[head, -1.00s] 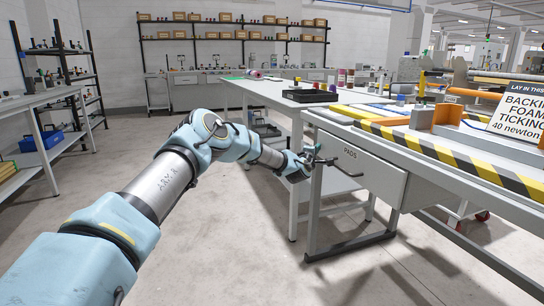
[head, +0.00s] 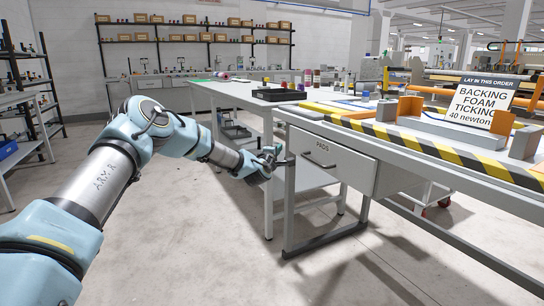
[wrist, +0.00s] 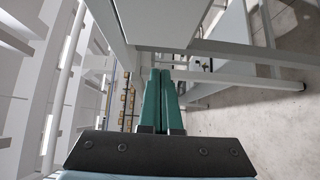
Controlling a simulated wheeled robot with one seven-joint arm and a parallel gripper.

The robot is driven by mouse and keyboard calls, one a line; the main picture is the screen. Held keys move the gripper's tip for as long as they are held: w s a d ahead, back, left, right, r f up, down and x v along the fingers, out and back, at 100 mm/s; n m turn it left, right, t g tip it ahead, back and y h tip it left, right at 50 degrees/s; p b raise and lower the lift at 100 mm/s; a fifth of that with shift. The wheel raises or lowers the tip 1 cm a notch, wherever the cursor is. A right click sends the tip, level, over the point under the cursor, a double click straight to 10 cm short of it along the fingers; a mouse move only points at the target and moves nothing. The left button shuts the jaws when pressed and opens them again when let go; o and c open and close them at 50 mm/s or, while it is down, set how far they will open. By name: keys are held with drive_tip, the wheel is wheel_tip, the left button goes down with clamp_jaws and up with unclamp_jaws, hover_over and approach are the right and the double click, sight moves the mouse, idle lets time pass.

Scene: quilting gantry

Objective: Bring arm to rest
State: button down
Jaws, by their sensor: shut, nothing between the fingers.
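My arm reaches forward from the lower left in the head view. My gripper (head: 274,155) is at its end, beside the near corner of the workbench, left of the grey drawer (head: 345,172) marked PADS. In the wrist view its two teal fingers (wrist: 160,72) lie side by side, shut with nothing between them. The fingers look apart from the drawer, though the gap to the bench edge is hard to judge.
The striped bench (head: 430,150) runs along the right, with a sign (head: 485,100) on it. A longer table (head: 235,95) with a black tray (head: 279,94) stands behind my gripper. A rack (head: 40,100) is at far left. Floor between is clear.

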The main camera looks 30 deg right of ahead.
drive_tip(key=v, duration=0.6)
